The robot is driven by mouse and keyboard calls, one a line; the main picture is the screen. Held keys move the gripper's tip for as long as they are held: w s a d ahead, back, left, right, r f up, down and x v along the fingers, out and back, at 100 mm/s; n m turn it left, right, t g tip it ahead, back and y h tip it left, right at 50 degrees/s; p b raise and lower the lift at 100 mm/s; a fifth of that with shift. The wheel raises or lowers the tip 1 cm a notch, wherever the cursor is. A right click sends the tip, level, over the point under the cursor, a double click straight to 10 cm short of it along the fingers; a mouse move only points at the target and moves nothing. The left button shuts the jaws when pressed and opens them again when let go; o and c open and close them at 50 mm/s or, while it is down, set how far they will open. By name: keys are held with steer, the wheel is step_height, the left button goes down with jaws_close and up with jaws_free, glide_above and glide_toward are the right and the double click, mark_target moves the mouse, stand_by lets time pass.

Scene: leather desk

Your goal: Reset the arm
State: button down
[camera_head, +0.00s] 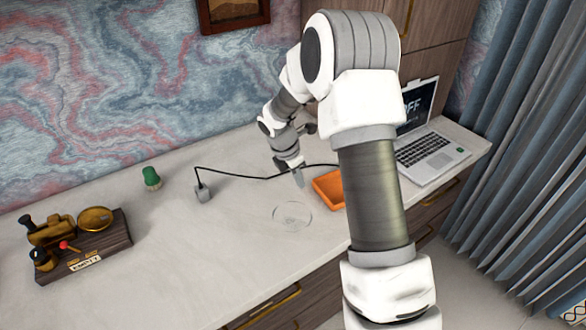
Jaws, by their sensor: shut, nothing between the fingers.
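My gripper (299,180) is shut and empty. It points down above the light desk top (210,255), between the clear round dish (292,216) and the back wall. My arm reaches up from the lower right and bends down to the gripper, and it hides part of the desk and part of the orange tray (325,186). The tray lies just right of the gripper. I cannot tell the exact height of the fingertips above the desk.
A small grey box (202,192) has a black cable (240,177) running behind my gripper. A green-topped object (151,178) stands to its left. A wooden base with brass parts (85,250) is at far left, and an open laptop (430,155) at right. The front left desk is clear.

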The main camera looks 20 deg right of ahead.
steer(key=s+a+r+m+t, duration=0.1)
steer(key=s+r+m, duration=0.4)
steer(key=r, duration=0.5)
steer(key=s+a+r+m+t, duration=0.1)
steer(key=s+r+m, duration=0.4)
steer(key=r, duration=0.4)
steer(key=s+a+r+m+t+y+p, duration=0.1)
steer(key=s+r+m, duration=0.3)
steer(key=s, duration=0.6)
steer(key=s+a+r+m+t+y+p, duration=0.1)
steer(key=s+a+r+m+y, duration=0.1)
steer(key=s+m, duration=0.5)
steer(key=s+r, duration=0.1)
steer(key=s, duration=0.1)
steer(key=shift+s+a+r+t, duration=0.25)
steer(key=shift+s+r+t, duration=0.05)
steer(key=shift+s+r, duration=0.1)
steer(key=shift+a, duration=0.2)
